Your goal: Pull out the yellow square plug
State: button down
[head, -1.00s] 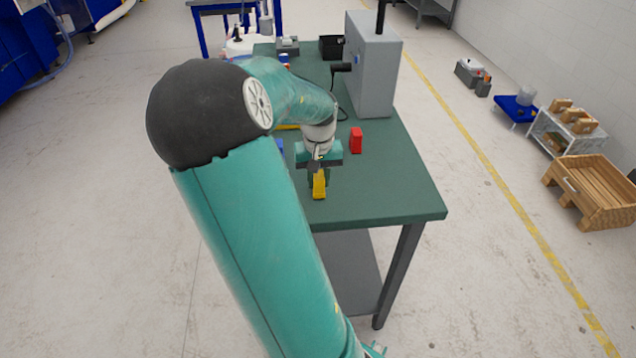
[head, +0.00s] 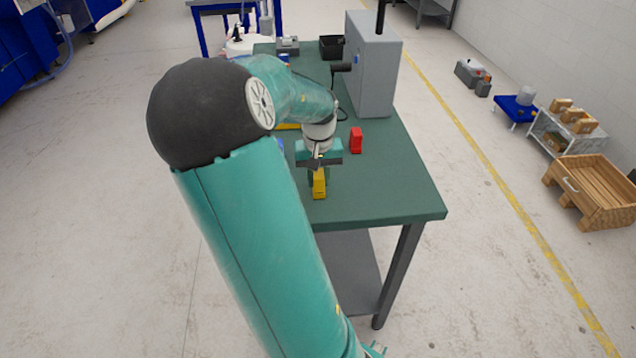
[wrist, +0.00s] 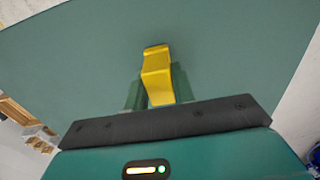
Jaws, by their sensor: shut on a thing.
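The yellow plug (head: 319,187) is a small block at the near end of the green table, and it also shows in the wrist view (wrist: 157,72). My gripper (head: 318,172) is over it, pointing down at the table. In the wrist view, the two green fingers of my gripper (wrist: 158,90) stand on either side of the yellow plug and are shut on it. The plug's far end sticks out beyond the fingers. I cannot tell whether its underside touches the table or sits in anything.
A red block (head: 356,140) stands on the table (head: 400,190) right of my gripper. A blue thing (head: 279,147) is partly hidden behind my arm. A grey cabinet (head: 374,75) and a black bin (head: 331,47) stand farther back. The table's near right corner is clear.

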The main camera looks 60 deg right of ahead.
aim_at(319, 174)
jog(key=shift+r, duration=0.85)
dwell(0.4)
jog(key=shift+r, duration=2.5)
jog(key=shift+s+a, duration=0.1)
